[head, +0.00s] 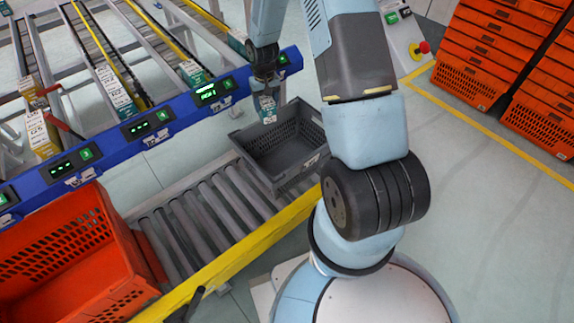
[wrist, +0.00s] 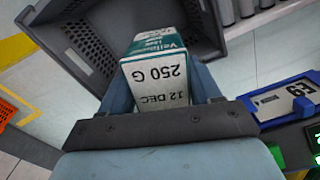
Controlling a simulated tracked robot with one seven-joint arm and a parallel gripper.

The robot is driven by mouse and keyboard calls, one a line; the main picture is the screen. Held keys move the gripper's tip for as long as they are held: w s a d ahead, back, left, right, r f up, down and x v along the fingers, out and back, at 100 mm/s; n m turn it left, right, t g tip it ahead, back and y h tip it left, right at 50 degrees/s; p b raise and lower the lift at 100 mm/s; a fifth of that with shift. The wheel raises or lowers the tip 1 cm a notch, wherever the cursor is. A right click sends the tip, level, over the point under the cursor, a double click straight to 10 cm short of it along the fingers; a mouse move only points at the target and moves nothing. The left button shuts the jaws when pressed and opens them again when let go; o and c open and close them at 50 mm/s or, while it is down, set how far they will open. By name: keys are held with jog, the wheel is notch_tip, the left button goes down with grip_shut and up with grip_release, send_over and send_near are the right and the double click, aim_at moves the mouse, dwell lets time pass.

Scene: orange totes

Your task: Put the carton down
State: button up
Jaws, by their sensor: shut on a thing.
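The carton (wrist: 158,75) is a small white and teal box with "250 G" and "12 DEC" printed on it. My gripper (wrist: 165,90) is shut on it, with one finger on each side in the wrist view. In the head view the carton (head: 267,108) hangs below my gripper (head: 266,92), at the far left edge of the grey tote (head: 290,175). The grey tote also shows behind the carton in the wrist view (wrist: 75,70). The visible part of its inside looks empty. Whether the carton touches the tote is not clear.
A blue rail (head: 150,130) with lit displays runs just behind the grey tote. The tote stands on a roller conveyor (head: 205,215) with a yellow edge. An orange tote (head: 75,260) is at the lower left. Flow racks with cartons stand beyond the rail.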

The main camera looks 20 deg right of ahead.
jog(key=shift+d+f, duration=0.1)
jog(key=shift+s+a+f+n+g, duration=0.15)
jog(key=shift+s+f+n, duration=0.65)
jog(key=shift+f, duration=4.7)
jog(key=shift+s+a+f+n+g, duration=0.1)
jog(key=shift+s+f+n, duration=0.65)
jog(key=shift+f, duration=4.75)
jog(key=shift+s+a+f+n+g, duration=0.2)
jog(key=shift+s+f, duration=1.1)
jog(key=shift+f, duration=4.2)
jog(key=shift+f, duration=0.15)
jog(key=o, duration=1.2)
